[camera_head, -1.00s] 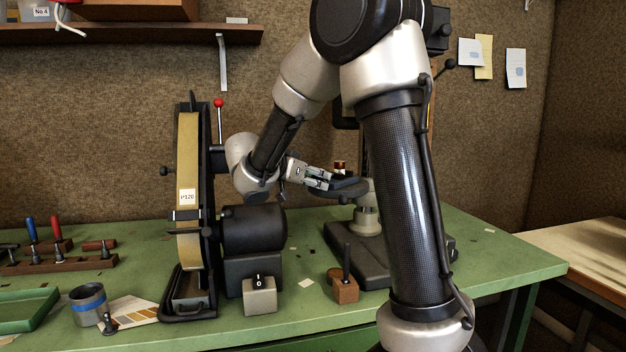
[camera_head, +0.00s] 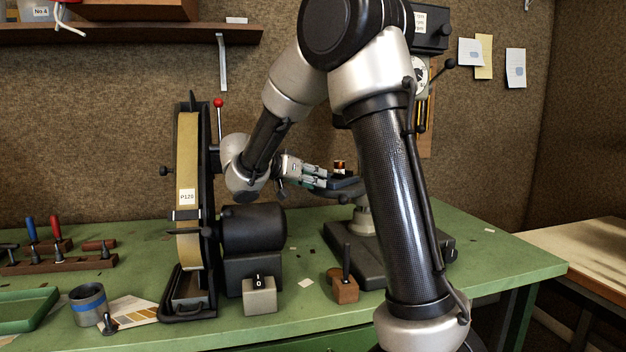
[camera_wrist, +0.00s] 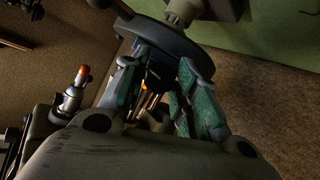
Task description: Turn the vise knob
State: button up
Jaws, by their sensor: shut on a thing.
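My gripper (camera_head: 322,182) is at the drill press's round table, beside a small dark vise (camera_head: 343,182). In the wrist view, my gripper's two green-padded fingers (camera_wrist: 160,92) reach to the underside of the dark round table (camera_wrist: 172,42) and close on a small dark part between them. This part appears to be the vise knob, but its shape is mostly hidden by the fingers and shadow. A small copper-coloured piece (camera_head: 340,166) shows above the vise in the head view.
The belt sander (camera_head: 188,190) and its dark motor (camera_head: 254,228) stand left of my gripper. The drill press base (camera_head: 355,256) is below, with a wooden block (camera_head: 345,290) in front. A red-tipped metal cylinder (camera_wrist: 75,90) shows left in the wrist view.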

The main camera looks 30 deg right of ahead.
jog(key=n+g+h, duration=0.1)
jog(key=n+g, duration=0.1)
jog(key=n, duration=0.1)
jog(key=shift+w, duration=0.1)
jog(key=shift+n, duration=0.4)
dwell(0.4)
jog(key=o, duration=1)
jog(key=v, duration=1.2)
jog(key=shift+f, duration=0.2)
jog(key=shift+w+a, duration=0.1)
